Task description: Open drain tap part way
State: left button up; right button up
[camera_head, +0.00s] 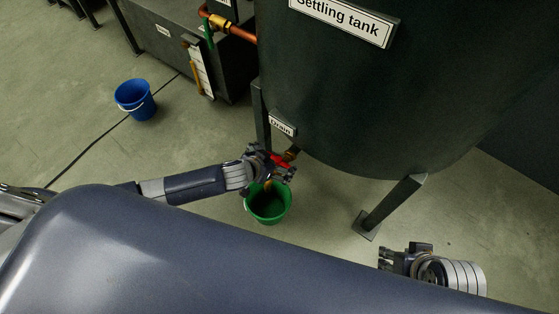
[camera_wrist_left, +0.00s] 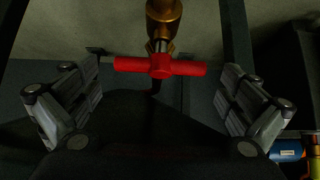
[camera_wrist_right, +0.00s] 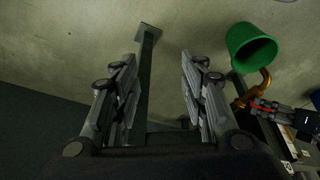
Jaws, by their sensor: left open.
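The drain tap has a red bar handle (camera_wrist_left: 160,67) on a brass body (camera_wrist_left: 163,12); in the head view the red handle (camera_head: 279,161) sits under the settling tank (camera_head: 370,95), near the "Drain" label (camera_head: 282,125). My left gripper (camera_head: 270,165) is at the tap. In the left wrist view its fingers (camera_wrist_left: 160,95) are spread open on either side of the handle, which lies between them crosswise. I cannot tell whether a finger touches it. A green bucket (camera_head: 268,204) stands below the tap. My right gripper (camera_wrist_right: 160,85) is open and empty, away from the tap.
A tank leg (camera_head: 392,205) with a foot plate stands between the tap and my right gripper. A blue bucket (camera_head: 135,99) stands on the floor at left, near a dark cable. Copper pipe with a valve (camera_head: 220,23) runs at the top. Floor between is clear.

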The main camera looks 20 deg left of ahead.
pick_arm(q)
jog(key=shift+b+x, duration=0.3)
jog(key=shift+x, duration=1.25)
pick_arm(e)
jog(key=shift+w+a+r+t, duration=0.1)
jog(key=shift+w+a+t, duration=0.2)
jog(key=shift+w, duration=0.35)
jog(key=shift+w+a+r+t, duration=0.1)
jog(key=shift+w+t, duration=0.25)
jog(key=shift+w, duration=0.35)
jog(key=shift+w+a+t, duration=0.2)
jog(key=shift+w+t, duration=0.15)
jog(key=shift+w, duration=0.3)
pick_arm(q)
jog(key=c, duration=1)
